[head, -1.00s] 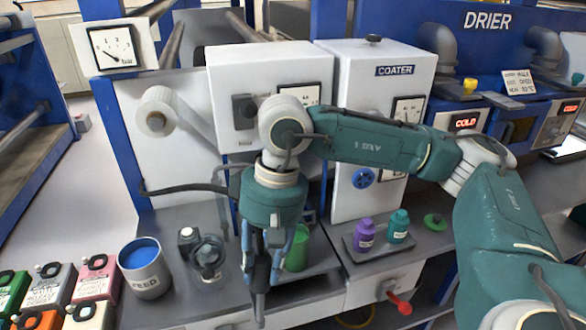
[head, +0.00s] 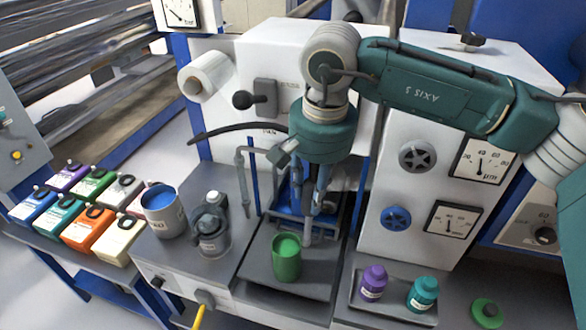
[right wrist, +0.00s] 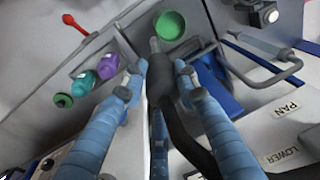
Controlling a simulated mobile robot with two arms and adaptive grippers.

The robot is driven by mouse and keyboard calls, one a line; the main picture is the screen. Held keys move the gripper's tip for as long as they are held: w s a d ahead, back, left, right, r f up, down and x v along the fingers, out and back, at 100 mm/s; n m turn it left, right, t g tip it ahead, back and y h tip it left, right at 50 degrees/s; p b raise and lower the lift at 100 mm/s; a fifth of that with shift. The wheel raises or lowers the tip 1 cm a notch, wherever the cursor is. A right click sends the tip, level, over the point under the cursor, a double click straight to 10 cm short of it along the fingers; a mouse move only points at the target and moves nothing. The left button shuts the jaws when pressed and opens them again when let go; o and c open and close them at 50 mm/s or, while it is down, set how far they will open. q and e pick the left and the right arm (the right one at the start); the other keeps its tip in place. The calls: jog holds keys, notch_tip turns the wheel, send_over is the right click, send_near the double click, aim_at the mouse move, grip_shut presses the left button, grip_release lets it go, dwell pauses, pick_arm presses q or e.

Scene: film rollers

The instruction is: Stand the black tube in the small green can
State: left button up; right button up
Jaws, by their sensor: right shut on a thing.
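The small green can (head: 287,262) stands upright on the dark tray under the machine; it also shows in the right wrist view (right wrist: 170,26). My right gripper (head: 312,205) is shut on the black tube (right wrist: 159,78), whose pale grey tip (head: 308,240) points down. In the head view the tip hangs just right of the can's rim, seemingly behind it. In the right wrist view the tip is beside the can's near left rim, outside its opening. The tube's black hose runs off to the left. My left gripper is not in view.
A blue-filled pot (head: 163,212) and a glass jar (head: 212,235) stand left of the tray. A purple bottle (head: 373,283) and a teal bottle (head: 423,293) stand on a shelf to the right. The white machine front (head: 300,75) rises behind.

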jog(key=w+a+r+m, duration=0.2)
jog(key=a, duration=0.4)
pick_arm(q)
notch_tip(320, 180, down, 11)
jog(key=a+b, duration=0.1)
jog(key=b, duration=1)
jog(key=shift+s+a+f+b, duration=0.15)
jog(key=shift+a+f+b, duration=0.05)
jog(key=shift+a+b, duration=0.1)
pick_arm(e)
notch_tip(320, 180, down, 16)
jog(key=shift+s+d+h, duration=0.15)
jog(key=shift+d+h, duration=0.2)
jog(key=shift+h, duration=0.05)
jog(key=o, duration=1.2)
jog(key=shift+c, duration=0.2)
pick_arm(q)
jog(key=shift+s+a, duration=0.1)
pick_arm(e)
jog(key=shift+r, duration=0.15)
